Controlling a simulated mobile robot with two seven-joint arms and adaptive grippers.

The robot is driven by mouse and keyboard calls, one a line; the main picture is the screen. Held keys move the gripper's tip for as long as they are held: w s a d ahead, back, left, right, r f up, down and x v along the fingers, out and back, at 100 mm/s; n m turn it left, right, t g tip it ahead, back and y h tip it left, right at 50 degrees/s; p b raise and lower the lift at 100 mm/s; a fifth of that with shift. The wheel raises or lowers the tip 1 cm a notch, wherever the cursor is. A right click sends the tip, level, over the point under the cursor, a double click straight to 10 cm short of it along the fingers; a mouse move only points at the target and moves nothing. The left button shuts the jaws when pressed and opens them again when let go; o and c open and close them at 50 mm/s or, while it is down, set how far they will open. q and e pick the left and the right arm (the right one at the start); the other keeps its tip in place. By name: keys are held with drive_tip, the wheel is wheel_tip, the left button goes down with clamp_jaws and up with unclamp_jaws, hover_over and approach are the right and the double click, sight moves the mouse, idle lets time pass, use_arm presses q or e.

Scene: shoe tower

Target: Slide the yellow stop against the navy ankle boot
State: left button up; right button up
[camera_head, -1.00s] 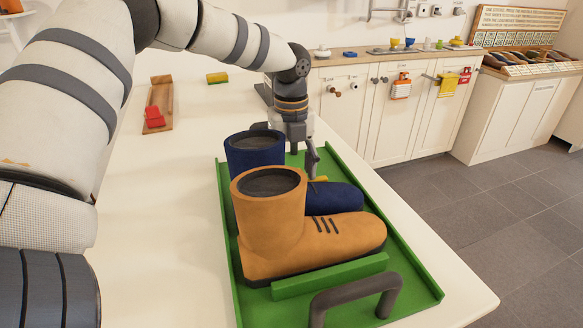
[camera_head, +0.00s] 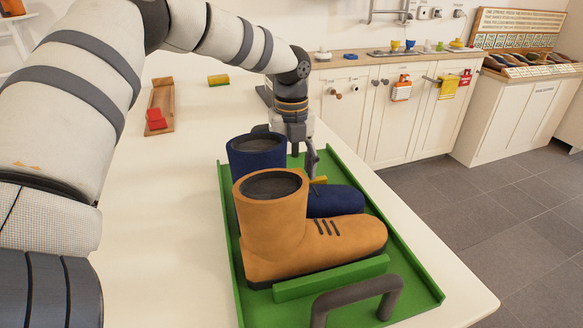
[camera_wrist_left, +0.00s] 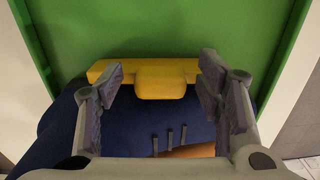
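The navy ankle boot (camera_head: 335,200) stands in the green tray (camera_head: 240,290), behind the tan boot (camera_head: 285,235), which partly hides it. It also shows in the left wrist view (camera_wrist_left: 110,130). The yellow stop (camera_wrist_left: 115,72) is a bar with a block-like knob, lying alongside the navy boot on its far side. In the head view only a bit of the stop (camera_head: 319,181) shows above the boot. I cannot tell whether stop and boot touch. My left gripper (camera_wrist_left: 160,82) is open above the stop, its fingers apart on either side of the knob. My right gripper is not in view.
The tray has raised green rims, a green bar (camera_head: 330,280) in front of the tan boot and a dark handle (camera_head: 355,295). A wooden tray with a red piece (camera_head: 155,118) and a yellow-green block (camera_head: 218,79) lie farther back. The white tabletop left of the tray is clear.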

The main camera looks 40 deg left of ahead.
use_arm(q)
wheel_tip(320, 180, up, 12)
idle(0.4)
idle(0.3)
